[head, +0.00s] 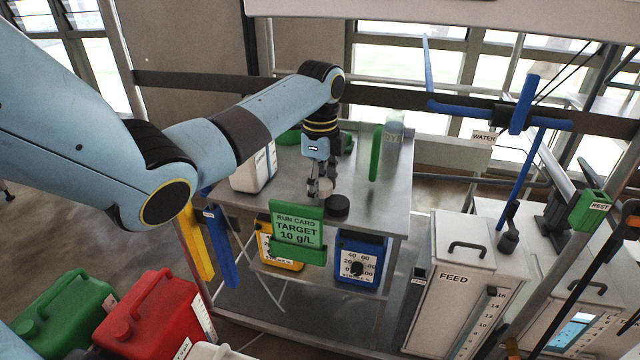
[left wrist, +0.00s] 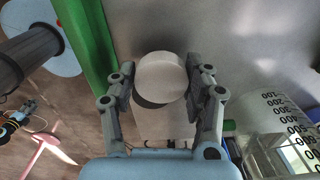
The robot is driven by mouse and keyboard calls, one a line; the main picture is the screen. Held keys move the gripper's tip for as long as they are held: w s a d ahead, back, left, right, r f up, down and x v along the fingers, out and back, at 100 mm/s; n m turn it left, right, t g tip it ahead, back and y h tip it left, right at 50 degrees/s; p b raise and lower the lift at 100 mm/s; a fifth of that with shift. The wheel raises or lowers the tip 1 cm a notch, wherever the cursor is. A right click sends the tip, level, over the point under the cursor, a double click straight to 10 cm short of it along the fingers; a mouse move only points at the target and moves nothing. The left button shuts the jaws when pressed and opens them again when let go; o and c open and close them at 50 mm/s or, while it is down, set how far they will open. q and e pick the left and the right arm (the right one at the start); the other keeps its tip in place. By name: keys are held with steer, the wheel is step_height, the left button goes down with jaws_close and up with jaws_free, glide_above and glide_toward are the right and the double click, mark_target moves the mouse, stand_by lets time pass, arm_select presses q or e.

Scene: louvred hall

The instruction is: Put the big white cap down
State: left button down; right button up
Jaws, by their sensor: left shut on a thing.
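My left gripper (head: 321,187) points down over the steel table (head: 388,190). Its fingers (left wrist: 160,84) are shut around the sides of the big white cap (left wrist: 161,76), a plain round disc. In the head view the cap (head: 326,186) is small and partly covered by the fingers. A dark shadow shows beside it in the wrist view; I cannot tell whether it touches the tabletop. A black round piece (head: 337,206) lies just in front of it. My right gripper is not in view.
A white jug (head: 254,171) stands left of the gripper. A green upright panel (head: 375,153) and a clear container (head: 394,133) stand to the right. The green run card (head: 297,231) is at the front edge. Bare steel lies right of the black piece.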

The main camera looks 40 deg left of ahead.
arm_select(q)
steer(key=shift+f, duration=0.3)
steer(key=c, duration=0.5)
jaws_free()
steer(key=shift+f, duration=0.1)
steer(key=shift+c, duration=0.2)
step_height(320, 180, up, 13)
steer(key=shift+p, duration=0.35)
